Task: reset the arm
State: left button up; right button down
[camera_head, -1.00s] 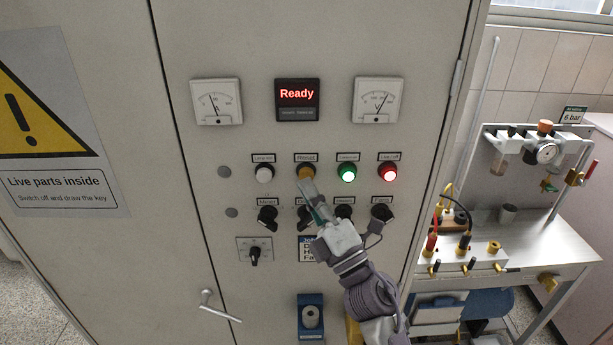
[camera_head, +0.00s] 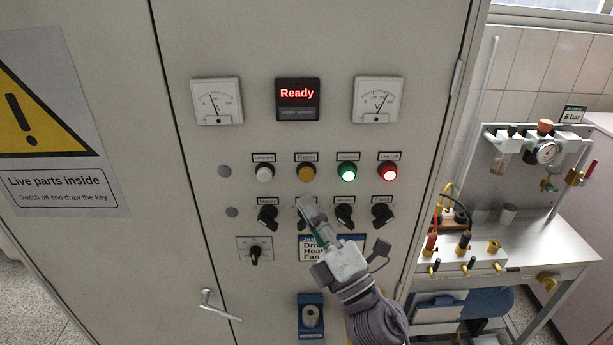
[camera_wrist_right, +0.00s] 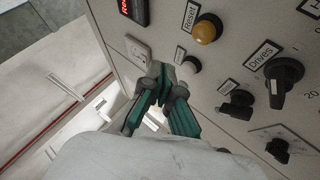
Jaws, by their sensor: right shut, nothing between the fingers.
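My right gripper (camera_head: 308,208) is shut and empty in front of the cabinet panel, below the amber Reset button (camera_head: 306,173). It covers much of one black rotary switch in the row under the buttons. The Reset button is fully visible and clear of the fingers. In the right wrist view the closed green and grey fingers (camera_wrist_right: 166,75) point toward the panel, and the amber button (camera_wrist_right: 207,29) shows beyond them to the upper right. My left gripper is not in view.
The red "Ready" display (camera_head: 297,94) sits between two dial meters. A white button (camera_head: 264,174), a lit green button (camera_head: 347,172) and a lit red button (camera_head: 389,172) share the row with Reset. A cabinet handle (camera_head: 214,304) projects at lower left. A workbench (camera_head: 545,240) stands at right.

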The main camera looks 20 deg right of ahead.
dwell(0.6)
jog(key=s+d+f+m+g+h, duration=0.1)
jog(key=d+f+m+g+h, duration=0.4)
jog(key=d+f+m+h, duration=0.75)
jog(key=s+a+f+m+g+y, duration=0.2)
jog(key=s+f+m+g, duration=0.35)
jog(key=f, duration=0.25)
jog(key=s+a+f+m+g+y, duration=0.2)
jog(key=s+f+g, duration=0.35)
jog(key=s, duration=0.25)
jog(key=s+a+f+m+g+y, duration=0.1)
jog(key=s+a+f+g, duration=0.25)
jog(key=s+f, duration=0.4)
notch_tip(320, 180, down, 24)
jog(key=s+g+b, duration=0.1)
jog(key=s+b, duration=0.1)
jog(key=b, duration=0.1)
jog(key=s+d+f+g+b, duration=0.1)
jog(key=s+d+f, duration=0.1)
jog(key=s+f, duration=0.6)
jog(key=s+d+f, duration=0.1)
jog(key=s+f, duration=0.8)
jog(key=f, duration=0.3)
jog(key=shift+d+g+b, duration=0.35)
jog(key=shift+d, duration=0.05)
